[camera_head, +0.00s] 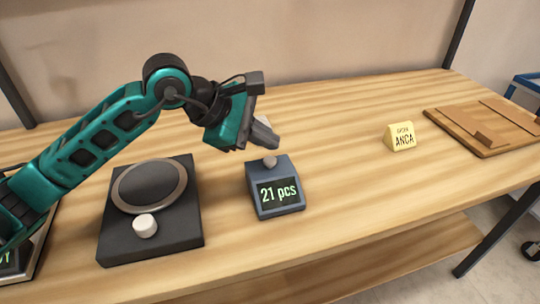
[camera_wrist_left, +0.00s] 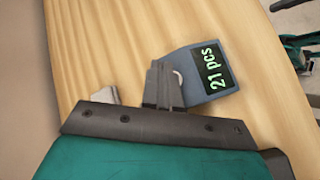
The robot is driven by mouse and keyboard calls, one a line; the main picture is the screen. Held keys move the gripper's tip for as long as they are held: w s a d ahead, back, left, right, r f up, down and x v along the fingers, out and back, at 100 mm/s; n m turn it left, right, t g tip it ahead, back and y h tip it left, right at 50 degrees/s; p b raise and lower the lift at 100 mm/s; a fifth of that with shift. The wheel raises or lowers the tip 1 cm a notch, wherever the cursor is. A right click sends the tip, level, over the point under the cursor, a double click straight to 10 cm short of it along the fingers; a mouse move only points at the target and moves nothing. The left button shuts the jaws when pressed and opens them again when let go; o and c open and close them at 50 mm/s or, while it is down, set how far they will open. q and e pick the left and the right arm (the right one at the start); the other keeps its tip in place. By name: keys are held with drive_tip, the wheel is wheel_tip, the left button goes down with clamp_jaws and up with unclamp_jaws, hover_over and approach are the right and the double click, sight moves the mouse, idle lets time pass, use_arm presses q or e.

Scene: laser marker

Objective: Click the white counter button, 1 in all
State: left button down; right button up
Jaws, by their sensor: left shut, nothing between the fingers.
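The counter (camera_head: 258,190) is a small dark blue-grey box with a green display reading "21 pcs". A small round button (camera_head: 270,160) sits on its top behind the display and looks greyish in the head view. My left gripper (camera_head: 266,138) is shut and empty, pointing down just above and behind the button; a small gap seems to show between them. In the left wrist view, the shut fingers (camera_wrist_left: 165,85) cover most of the button, and only a white edge (camera_wrist_left: 178,77) shows beside them, next to the counter (camera_wrist_left: 197,87).
A black unit (camera_head: 120,247) with a round plate and a white knob (camera_head: 145,226) stands left of the counter. A yellow "ANCA" sign (camera_head: 401,137) and a wooden board (camera_head: 460,133) are to the right. The wooden table (camera_head: 340,190) is clear between counter and sign.

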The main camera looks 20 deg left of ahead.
sight(265, 162)
use_arm(q)
wheel_tip(265, 162, up, 4)
drive_tip(key=shift+r+p, duration=0.1)
drive_tip(key=shift+p, duration=0.95)
